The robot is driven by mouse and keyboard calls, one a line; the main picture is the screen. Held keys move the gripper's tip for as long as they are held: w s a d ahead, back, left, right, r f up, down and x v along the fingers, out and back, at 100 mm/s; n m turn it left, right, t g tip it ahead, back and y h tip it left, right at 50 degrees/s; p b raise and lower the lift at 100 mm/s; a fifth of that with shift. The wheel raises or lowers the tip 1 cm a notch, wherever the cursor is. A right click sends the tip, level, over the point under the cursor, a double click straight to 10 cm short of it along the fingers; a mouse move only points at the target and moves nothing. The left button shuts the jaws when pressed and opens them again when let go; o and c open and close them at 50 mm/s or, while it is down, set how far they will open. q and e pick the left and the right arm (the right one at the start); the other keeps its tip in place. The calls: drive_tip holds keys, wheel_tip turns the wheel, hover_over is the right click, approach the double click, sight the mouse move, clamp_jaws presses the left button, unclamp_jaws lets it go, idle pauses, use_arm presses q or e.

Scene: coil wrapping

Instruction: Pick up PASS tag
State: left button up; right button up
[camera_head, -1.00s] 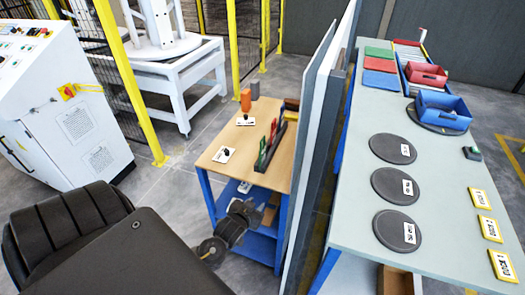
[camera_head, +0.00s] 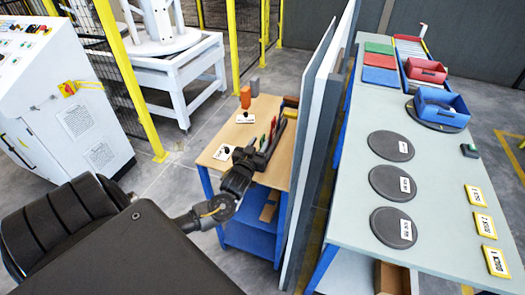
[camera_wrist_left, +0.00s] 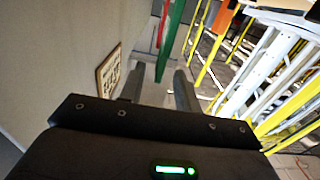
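On the small wooden-topped table, a green tag (camera_head: 263,141) and a red tag (camera_head: 273,127) stand upright in a dark rack, partly hidden by my left arm. I take the green one as the PASS tag; its lettering is not readable. In the left wrist view the green tag (camera_wrist_left: 172,38) stands just beyond the fingertips, with the red tag (camera_wrist_left: 163,14) behind it. My left gripper (camera_head: 252,156) is over the table's near part, in front of the rack. My right gripper is not in view.
Tall grey panels (camera_head: 318,130) stand close along the small table's right side. The long table (camera_head: 440,180) lies beyond the panels.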

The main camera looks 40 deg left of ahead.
use_arm(q)
drive_tip(key=shift+w+r, duration=0.15)
drive_tip(key=p+x, duration=0.2)
drive_tip(key=x, duration=0.2)
drive_tip(key=shift+w, duration=0.2)
drive_tip(key=shift+w+a, duration=0.1)
drive_tip(key=shift+w, duration=0.1)
drive_tip(key=shift+c, duration=0.3)
clamp_jaws()
